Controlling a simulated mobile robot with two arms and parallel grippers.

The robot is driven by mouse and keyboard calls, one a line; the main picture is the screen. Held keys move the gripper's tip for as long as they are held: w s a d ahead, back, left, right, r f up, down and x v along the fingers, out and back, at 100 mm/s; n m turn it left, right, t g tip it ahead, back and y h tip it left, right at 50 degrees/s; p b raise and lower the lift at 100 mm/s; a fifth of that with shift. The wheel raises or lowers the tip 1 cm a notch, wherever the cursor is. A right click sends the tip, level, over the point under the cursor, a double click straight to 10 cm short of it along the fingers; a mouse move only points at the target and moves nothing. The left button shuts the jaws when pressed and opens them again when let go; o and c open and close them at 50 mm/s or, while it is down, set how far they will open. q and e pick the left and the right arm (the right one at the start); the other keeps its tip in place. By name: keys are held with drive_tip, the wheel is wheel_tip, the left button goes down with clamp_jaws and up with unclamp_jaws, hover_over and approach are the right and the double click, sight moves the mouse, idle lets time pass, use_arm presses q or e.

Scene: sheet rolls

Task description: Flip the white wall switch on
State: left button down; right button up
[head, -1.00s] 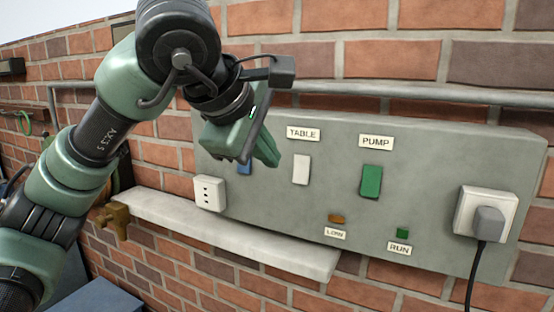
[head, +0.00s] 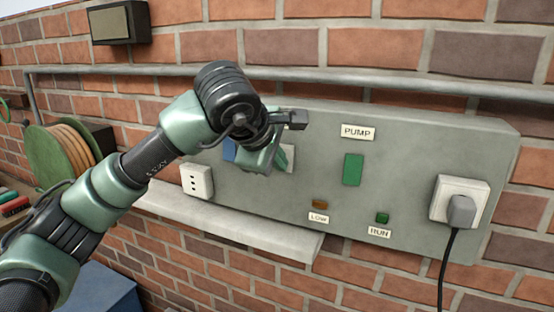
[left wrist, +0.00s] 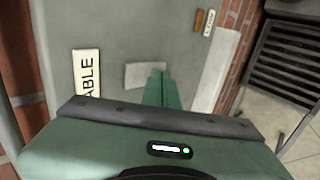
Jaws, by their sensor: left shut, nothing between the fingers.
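The white switch (head: 290,154) is on the grey panel, partly hidden behind my left gripper (head: 280,164) in the head view. In the left wrist view the white switch (left wrist: 143,75) lies beside the "TABLE" label (left wrist: 87,73). The green fingers of my left gripper (left wrist: 163,76) are shut and empty, with their tips over one end of the switch. I cannot tell whether they touch it, or which way the switch is tipped. My right gripper is not in view.
A blue switch (head: 229,150) is just left of my gripper. A green switch (head: 353,169) under "PUMP" is to the right, then a plug (head: 461,209) with a black cable. A socket (head: 195,181) and a pale ledge (head: 230,228) are below. A pipe runs above the panel.

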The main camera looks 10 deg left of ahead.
use_arm(q)
drive_tip(key=shift+w+b, duration=0.15)
drive_tip(key=shift+b, duration=0.65)
drive_tip(key=shift+r+t+p, duration=0.3)
drive_tip(key=shift+r+p, duration=0.1)
drive_tip(key=shift+r, duration=0.4)
drive_tip(key=shift+f, duration=0.1)
